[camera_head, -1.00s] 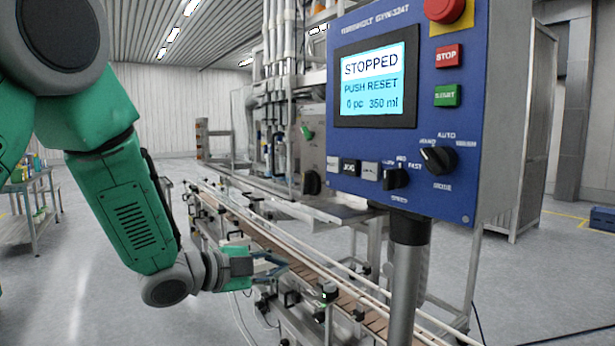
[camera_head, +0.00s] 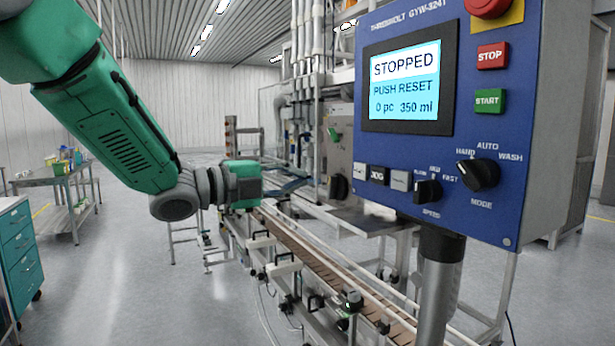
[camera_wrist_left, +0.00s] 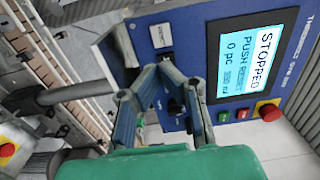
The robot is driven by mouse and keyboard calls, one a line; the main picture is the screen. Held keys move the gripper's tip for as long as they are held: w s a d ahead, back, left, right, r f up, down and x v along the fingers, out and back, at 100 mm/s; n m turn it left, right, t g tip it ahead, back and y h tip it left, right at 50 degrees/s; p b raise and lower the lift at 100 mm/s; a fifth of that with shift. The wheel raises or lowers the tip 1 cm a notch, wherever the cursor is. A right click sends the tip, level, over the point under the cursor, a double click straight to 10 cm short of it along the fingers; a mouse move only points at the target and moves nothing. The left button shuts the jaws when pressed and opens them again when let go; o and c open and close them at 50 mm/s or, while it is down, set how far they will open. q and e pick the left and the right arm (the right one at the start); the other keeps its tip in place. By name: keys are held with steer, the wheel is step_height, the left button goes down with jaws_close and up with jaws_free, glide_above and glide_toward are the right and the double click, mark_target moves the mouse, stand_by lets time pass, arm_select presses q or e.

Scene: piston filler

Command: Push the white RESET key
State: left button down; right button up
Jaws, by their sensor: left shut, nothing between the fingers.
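The blue control panel (camera_head: 400,200) has a row of small keys under its screen (camera_head: 405,85). A white key (camera_head: 360,172) is at the left of the row, a black JOG key (camera_head: 378,175) is in the middle and a pale key (camera_head: 400,180) is at the right. Their lettering is too small to tell which is RESET. My left gripper (camera_head: 300,184) is shut and empty, left of the panel and apart from it. In the left wrist view its closed fingers (camera_wrist_left: 158,68) overlap the key row, with the white key (camera_wrist_left: 161,35) showing beyond them.
The screen reads STOPPED, PUSH RESET. A red STOP key (camera_head: 492,56), a green START key (camera_head: 490,101), a SPEED knob (camera_head: 427,191) and a MODE knob (camera_head: 478,175) are on the panel. The conveyor (camera_head: 310,260) runs below my gripper. A grey post (camera_head: 437,285) carries the panel.

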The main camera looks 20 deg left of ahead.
mark_target(359, 172)
arm_select(q)
steer(key=p+x, duration=0.2)
steer(key=x, duration=0.9)
steer(key=shift+w+d, duration=0.25)
steer(key=shift+d, duration=0.1)
steer(key=shift+w, duration=0.1)
steer(key=shift+d, duration=0.1)
